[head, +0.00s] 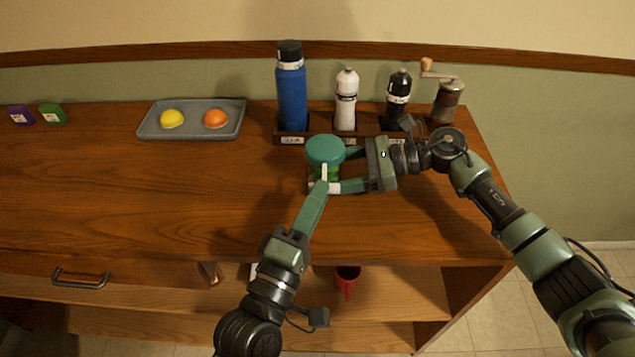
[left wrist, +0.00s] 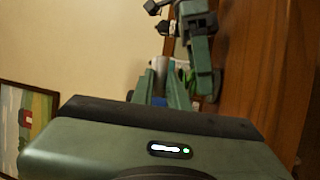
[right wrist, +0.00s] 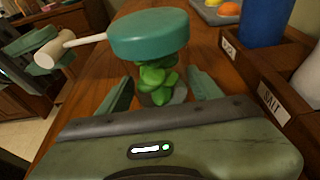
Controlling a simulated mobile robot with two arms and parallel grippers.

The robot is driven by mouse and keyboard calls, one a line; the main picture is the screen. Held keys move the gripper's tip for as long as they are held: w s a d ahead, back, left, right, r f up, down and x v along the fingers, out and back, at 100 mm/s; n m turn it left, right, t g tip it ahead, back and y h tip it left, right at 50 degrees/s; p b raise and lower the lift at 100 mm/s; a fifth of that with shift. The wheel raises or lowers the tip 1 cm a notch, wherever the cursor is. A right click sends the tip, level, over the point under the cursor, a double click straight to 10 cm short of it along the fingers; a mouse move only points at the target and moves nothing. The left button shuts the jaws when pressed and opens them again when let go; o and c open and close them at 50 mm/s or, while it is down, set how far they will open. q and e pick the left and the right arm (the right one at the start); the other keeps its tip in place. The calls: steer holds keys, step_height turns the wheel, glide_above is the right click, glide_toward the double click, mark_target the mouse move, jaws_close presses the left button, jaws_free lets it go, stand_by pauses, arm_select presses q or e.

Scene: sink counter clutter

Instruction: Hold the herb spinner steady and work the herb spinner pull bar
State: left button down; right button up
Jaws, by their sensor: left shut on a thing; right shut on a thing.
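The herb spinner (head: 325,150) stands upright on the wooden counter, with a green lid and a clear body. The right wrist view shows green leaves (right wrist: 158,82) inside it. My right gripper (head: 338,170) comes from the right, its fingers shut around the body below the lid. The cream pull bar (right wrist: 55,50) sticks out from the lid's side on a short rod. My left gripper (head: 324,180) is shut on the pull bar, at the spinner's front. In the left wrist view its fingers (left wrist: 160,85) largely hide the bar.
A rack (head: 292,139) behind the spinner holds a blue bottle (head: 291,95), a white mill (head: 346,100), a dark mill (head: 398,98) and a grinder (head: 447,100). A grey tray (head: 192,132) with two fruits lies back left. The counter's left is mostly clear.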

arm_select(q)
steer(key=shift+s, duration=0.6)
arm_select(e)
steer(key=shift+w, duration=0.1)
arm_select(q)
steer(key=c, duration=1.4)
jaws_free()
steer(key=shift+o, duration=0.2)
steer(key=shift+w, duration=0.1)
steer(key=v, duration=1.2)
